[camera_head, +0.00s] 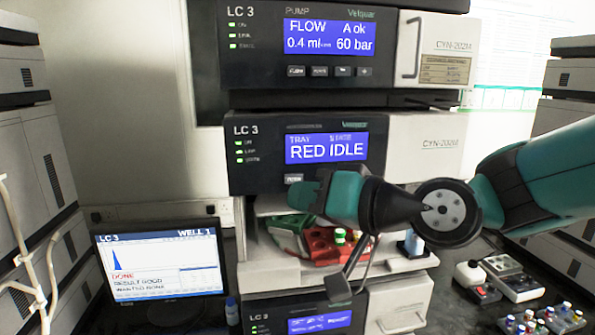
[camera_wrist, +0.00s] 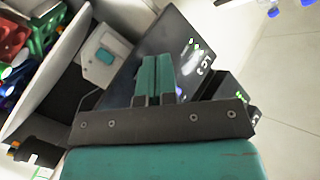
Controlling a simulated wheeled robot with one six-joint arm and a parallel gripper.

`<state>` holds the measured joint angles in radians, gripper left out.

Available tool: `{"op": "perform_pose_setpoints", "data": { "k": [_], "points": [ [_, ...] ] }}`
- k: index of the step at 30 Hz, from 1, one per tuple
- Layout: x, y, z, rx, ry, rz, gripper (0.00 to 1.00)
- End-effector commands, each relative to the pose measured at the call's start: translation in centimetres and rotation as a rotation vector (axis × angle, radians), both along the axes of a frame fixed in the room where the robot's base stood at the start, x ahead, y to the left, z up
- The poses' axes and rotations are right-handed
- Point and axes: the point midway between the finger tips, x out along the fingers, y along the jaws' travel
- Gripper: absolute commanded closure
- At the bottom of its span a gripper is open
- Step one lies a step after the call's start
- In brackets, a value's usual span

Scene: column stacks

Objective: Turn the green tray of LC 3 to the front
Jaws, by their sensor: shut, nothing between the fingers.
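The LC 3 tray module (camera_head: 259,160) has a blue display (camera_head: 326,148) reading "TRAY" and "RED IDLE". A small light button (camera_head: 293,179) sits below the display. In the open bay underneath, the red tray (camera_head: 322,246) is at the front and the green tray (camera_head: 288,224) shows at the left. In the wrist view, the green tray (camera_wrist: 45,28) and part of the red tray (camera_wrist: 12,40) show at the upper left. My gripper (camera_head: 322,190) is shut and empty, just right of the button. It also shows in the wrist view (camera_wrist: 157,75); contact is unclear.
The LC 3 pump (camera_head: 255,60) is above, and another LC 3 module (camera_head: 275,318) is below the bay. A monitor (camera_head: 160,262) at the left reads "DONE". Vial racks (camera_head: 545,318) lie at the lower right. Other stacks flank both sides.

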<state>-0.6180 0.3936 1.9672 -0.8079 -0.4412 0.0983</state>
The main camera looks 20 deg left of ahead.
Motion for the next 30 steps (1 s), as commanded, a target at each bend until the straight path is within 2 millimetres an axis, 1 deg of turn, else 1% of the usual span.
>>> {"op": "perform_pose_setpoints", "data": {
  "k": [3,9,30],
  "points": [
    [0.9,0.6,-0.1,-0.001,0.0,0.0,1.0],
    [1.6,1.0,-0.1,-0.001,-0.001,0.001,1.0],
    [1.7,1.0,-0.1,-0.001,0.0,0.001,1.0]
  ]
}}
